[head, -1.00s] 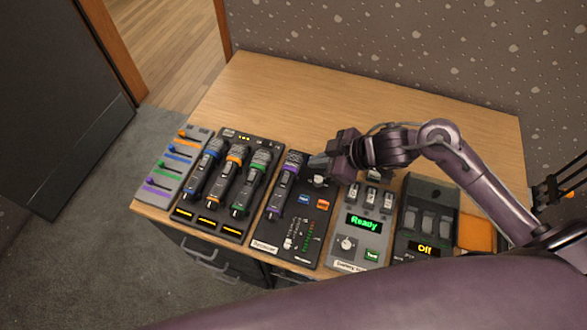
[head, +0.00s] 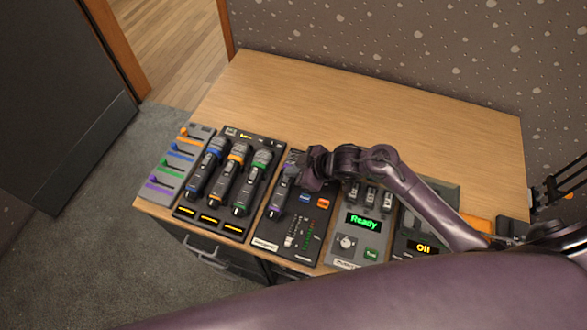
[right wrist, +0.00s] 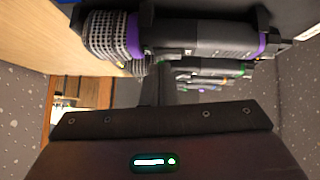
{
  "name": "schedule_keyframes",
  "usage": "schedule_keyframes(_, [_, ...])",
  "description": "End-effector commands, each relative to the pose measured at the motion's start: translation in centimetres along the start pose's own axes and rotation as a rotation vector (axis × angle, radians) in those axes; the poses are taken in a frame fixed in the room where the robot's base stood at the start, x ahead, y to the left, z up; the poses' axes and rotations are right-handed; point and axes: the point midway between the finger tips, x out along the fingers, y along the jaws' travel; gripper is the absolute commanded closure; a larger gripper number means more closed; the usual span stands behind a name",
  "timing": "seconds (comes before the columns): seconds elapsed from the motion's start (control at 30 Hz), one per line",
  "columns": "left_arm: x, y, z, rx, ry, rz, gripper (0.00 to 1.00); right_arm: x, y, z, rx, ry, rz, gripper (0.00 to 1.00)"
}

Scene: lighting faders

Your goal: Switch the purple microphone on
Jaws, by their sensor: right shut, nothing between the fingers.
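The purple microphone (head: 281,191) lies in a dark panel, the Transmitter-style unit, right of the blue, orange and green ones. In the right wrist view the purple microphone (right wrist: 190,36) runs across the top, with its mesh head at left and purple bands on its dark body. My right gripper (head: 306,178) is shut and empty, right beside the microphone's upper part in the head view; I cannot tell whether it touches. It hides part of the microphone's head and the panel's knob. The switch on the microphone is too small to make out.
The charging dock (head: 252,146) with three microphones stands left of the purple one, and a grey fader panel (head: 176,163) beyond it. A grey unit reading "Ready" (head: 362,221) and one reading "Off" (head: 424,247) stand to the right. The table's back (head: 330,98) is clear.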

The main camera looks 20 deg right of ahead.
Motion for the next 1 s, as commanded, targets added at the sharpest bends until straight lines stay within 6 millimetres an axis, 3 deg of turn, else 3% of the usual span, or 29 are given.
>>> schedule_keyframes(0.67, [0.1,-0.4,0.3,0.001,-0.005,-0.005,1.00,0.5,0.1,0.6,0.001,-0.002,-0.003,1.00])
schedule_keyframes(1.0, [-0.9,-0.4,0.2,0.000,-0.005,-0.005,1.00,0.2,-1.3,0.4,0.000,-0.005,-0.008,1.00])
